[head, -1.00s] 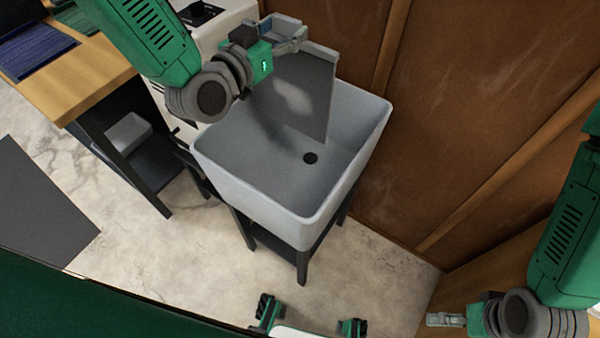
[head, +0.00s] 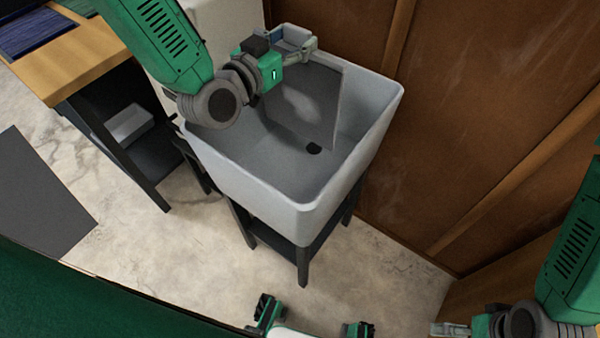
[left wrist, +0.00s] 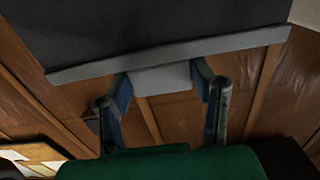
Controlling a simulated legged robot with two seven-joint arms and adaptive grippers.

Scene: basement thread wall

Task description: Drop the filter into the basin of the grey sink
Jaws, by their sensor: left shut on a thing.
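The grey sink (head: 255,185) is a deep open basin on dark legs, with a dark drain (head: 314,149) in its floor. The filter (head: 310,105) is a thin, flat grey panel hanging steeply tilted within the basin's outline. Its lower edge overlaps the drain; I cannot tell whether it touches the floor. My left gripper (head: 303,48) is shut on the filter's upper end, above the sink's back part. In the left wrist view, the filter (left wrist: 160,30) is dark with a pale edge, and a pale block sits between the fingers. My right gripper (head: 450,329) is far from the sink; its jaws are unclear.
A brown panelled wall (head: 455,110) stands right behind the sink. A wooden-topped bench (head: 85,65) with a dark lower shelf is at left. A dark mat (head: 35,205) lies on the pale floor. A white cabinet (head: 225,30) stands behind my left arm.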

